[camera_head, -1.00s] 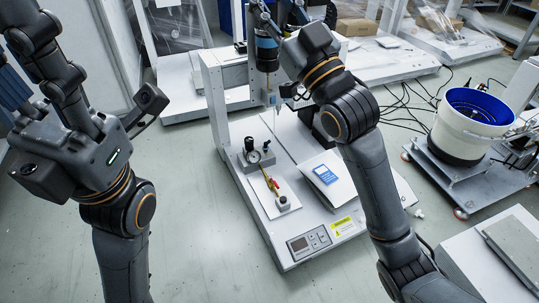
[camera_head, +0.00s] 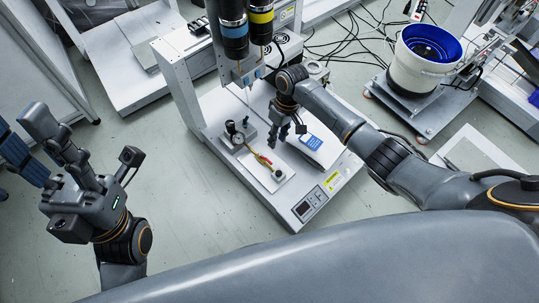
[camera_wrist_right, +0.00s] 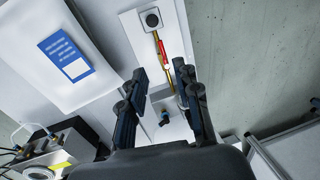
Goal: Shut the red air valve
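The red air valve handle (camera_head: 264,160) sits on a thin brass line on a white plate of the machine base, between a pressure gauge and a small black-knobbed block. In the right wrist view, the red handle (camera_wrist_right: 163,55) lies along the brass line, beyond and between my fingertips. My right gripper (camera_head: 288,136) is above the machine base, just behind and right of the valve. In its wrist view it (camera_wrist_right: 161,82) is open with nothing between the fingers. My left gripper (camera_head: 42,150) is at the far left, away from the machine; its finger gap is unclear.
The pressure gauge (camera_head: 232,127) stands left of the valve. A white box with a blue label (camera_head: 311,142) lies to its right. Screwdriver units (camera_head: 234,30) hang from the gantry behind. A display panel (camera_head: 308,203) is at the front edge. The floor left of the machine is clear.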

